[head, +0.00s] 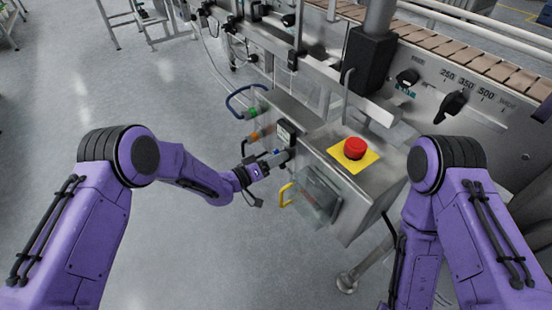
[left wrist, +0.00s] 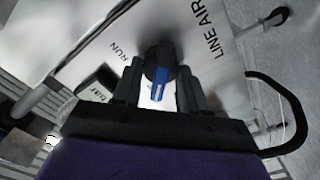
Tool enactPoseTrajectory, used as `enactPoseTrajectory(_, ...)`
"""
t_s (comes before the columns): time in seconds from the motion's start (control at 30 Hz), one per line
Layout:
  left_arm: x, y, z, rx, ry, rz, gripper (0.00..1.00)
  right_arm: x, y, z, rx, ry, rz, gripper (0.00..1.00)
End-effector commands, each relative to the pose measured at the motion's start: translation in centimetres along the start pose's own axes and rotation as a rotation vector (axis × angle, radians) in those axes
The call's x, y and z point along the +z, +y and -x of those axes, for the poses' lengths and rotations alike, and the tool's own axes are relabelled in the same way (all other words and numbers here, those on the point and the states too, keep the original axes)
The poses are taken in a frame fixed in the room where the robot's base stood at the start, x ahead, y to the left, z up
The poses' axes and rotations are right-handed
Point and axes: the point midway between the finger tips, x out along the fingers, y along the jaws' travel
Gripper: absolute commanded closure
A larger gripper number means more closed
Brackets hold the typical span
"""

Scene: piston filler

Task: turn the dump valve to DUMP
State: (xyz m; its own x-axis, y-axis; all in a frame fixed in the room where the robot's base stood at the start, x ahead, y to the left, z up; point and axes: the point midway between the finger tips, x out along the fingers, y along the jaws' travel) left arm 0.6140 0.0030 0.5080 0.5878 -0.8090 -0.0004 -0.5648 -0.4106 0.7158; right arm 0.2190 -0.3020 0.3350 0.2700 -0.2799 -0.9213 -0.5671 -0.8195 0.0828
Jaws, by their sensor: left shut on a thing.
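The dump valve's blue handle (left wrist: 158,84), with a pale line along it, sits between the two dark fingers of my left gripper (left wrist: 160,92) in the left wrist view. The fingers are shut on it. The handle's round dark hub shows just beyond the fingertips. The word RUN is printed to its left and LINE AIR to its upper right on the pale panel. No DUMP label is visible. In the head view, my left gripper (head: 279,158) is at the side of the machine's box, its fingertips too small to make out. My right gripper is out of view.
A red emergency button (head: 355,148) on a yellow plate tops the metal box. A yellow handle (head: 286,195) and a clear cover (head: 317,197) lie just below my left gripper. A green fitting (head: 252,113) and orange fitting (head: 255,135) stick out behind it. Open floor lies left.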

Motion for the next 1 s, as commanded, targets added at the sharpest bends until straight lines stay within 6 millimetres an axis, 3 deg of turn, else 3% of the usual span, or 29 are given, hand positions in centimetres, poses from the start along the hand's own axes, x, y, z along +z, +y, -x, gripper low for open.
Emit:
enactPoseTrajectory(0.37,0.1,-0.1,0.1,-0.002,-0.001,0.005,0.88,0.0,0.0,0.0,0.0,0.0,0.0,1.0)
enactPoseTrajectory(0.4,0.1,-0.1,0.1,-0.002,-0.001,0.005,0.45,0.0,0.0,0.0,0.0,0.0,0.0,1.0)
enactPoseTrajectory(0.43,0.1,-0.1,0.1,-0.002,-0.001,0.005,0.35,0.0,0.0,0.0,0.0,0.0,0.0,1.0)
enactPoseTrajectory(0.77,0.0,0.0,0.3,-0.001,-0.001,0.003,0.34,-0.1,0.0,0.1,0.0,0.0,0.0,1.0)
enactPoseTrajectory(0.87,-0.1,0.0,1.8,-0.003,-0.002,0.004,0.34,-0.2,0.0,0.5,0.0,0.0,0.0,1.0)
enactPoseTrajectory(1.0,-0.2,0.1,5.3,-0.005,0.0,0.006,0.34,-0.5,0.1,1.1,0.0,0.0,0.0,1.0)
